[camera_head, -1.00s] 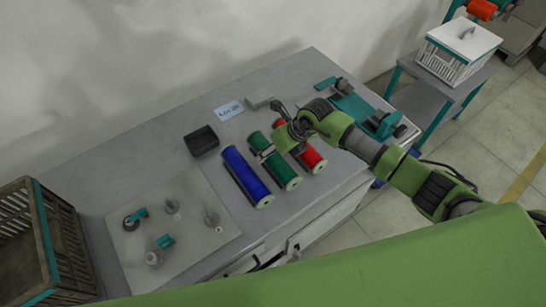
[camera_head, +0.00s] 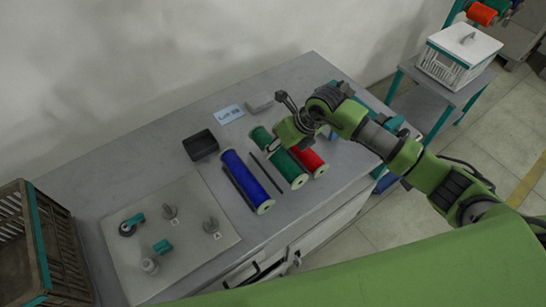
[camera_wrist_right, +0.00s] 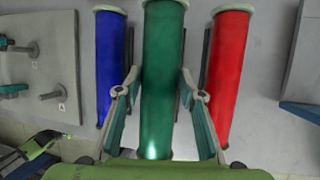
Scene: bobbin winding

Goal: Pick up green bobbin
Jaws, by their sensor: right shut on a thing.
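The green bobbin (camera_head: 278,155) is in the jaws of my right gripper (camera_head: 277,142) in the head view. In the right wrist view the green bobbin (camera_wrist_right: 163,70) stands upright in the picture between both fingers of the right gripper (camera_wrist_right: 161,82), which are shut on its sides. It looks raised off the bench, as a dark rail shows bare beside it in the head view. The arm hides part of it. My left gripper is in neither view.
A blue bobbin (camera_head: 245,178) lies to the left and a red bobbin (camera_head: 309,160) close on the right. A black box (camera_head: 201,145), a plate with pegs (camera_head: 190,255) and a label (camera_head: 230,113) are on the bench. A brown crate (camera_head: 45,235) stands at far left.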

